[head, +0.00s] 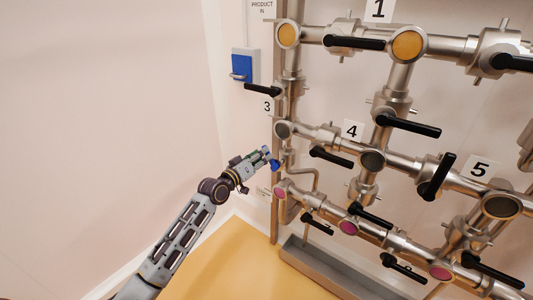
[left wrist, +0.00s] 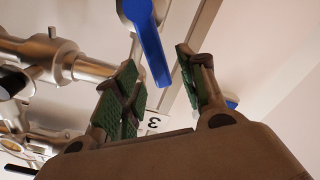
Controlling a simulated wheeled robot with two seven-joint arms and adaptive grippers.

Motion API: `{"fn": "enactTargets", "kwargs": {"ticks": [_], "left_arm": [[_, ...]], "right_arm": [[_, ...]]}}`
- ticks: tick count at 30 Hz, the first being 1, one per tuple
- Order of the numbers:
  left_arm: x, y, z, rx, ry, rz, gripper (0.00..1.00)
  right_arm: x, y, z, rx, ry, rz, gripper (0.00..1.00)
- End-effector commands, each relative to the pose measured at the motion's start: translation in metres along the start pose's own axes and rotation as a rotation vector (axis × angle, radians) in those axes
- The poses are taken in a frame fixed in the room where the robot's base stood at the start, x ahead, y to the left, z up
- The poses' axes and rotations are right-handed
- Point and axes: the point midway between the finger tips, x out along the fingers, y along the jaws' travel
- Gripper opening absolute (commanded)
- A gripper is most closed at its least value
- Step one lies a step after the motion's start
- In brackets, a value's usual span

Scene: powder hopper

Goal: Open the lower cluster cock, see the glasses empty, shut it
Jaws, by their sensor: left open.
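A blue lever (left wrist: 152,45) with a round hub shows in the left wrist view, between the fingers of my left gripper (left wrist: 156,62). The fingers are open and stand apart from it. In the head view my left gripper (head: 268,158) is at the left end of the pipework, with a small blue part (head: 275,166) of the lever showing at its tip. The lower row of round glasses is pink: left (head: 281,191), middle (head: 348,227) and right (head: 440,272). The middle row, such as this glass (head: 372,160), looks dark grey. My right gripper is not in view.
Steel pipes carry several black-handled valves, such as one under label 4 (head: 331,157). Upper glasses (head: 407,45) are orange. A blue-fronted wall box (head: 242,66) is at upper left. A grey trough (head: 345,270) lies below. The yellow floor (head: 235,265) is open at lower left.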

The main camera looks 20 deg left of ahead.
Motion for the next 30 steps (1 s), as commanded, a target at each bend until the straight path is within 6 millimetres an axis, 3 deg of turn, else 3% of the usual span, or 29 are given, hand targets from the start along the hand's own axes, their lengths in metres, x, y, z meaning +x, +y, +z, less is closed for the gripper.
{"fn": "enactTargets", "kwargs": {"ticks": [12,27,30], "left_arm": [[0.032,0.0,0.0,0.0,0.0,0.0,0.41],[0.038,0.001,0.0,0.0,-0.001,0.0,0.41],[0.038,0.001,0.0,0.0,-0.001,0.0,0.31]], "right_arm": [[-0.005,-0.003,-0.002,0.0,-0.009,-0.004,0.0],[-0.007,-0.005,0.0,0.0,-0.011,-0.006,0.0],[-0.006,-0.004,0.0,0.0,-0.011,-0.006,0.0]]}}
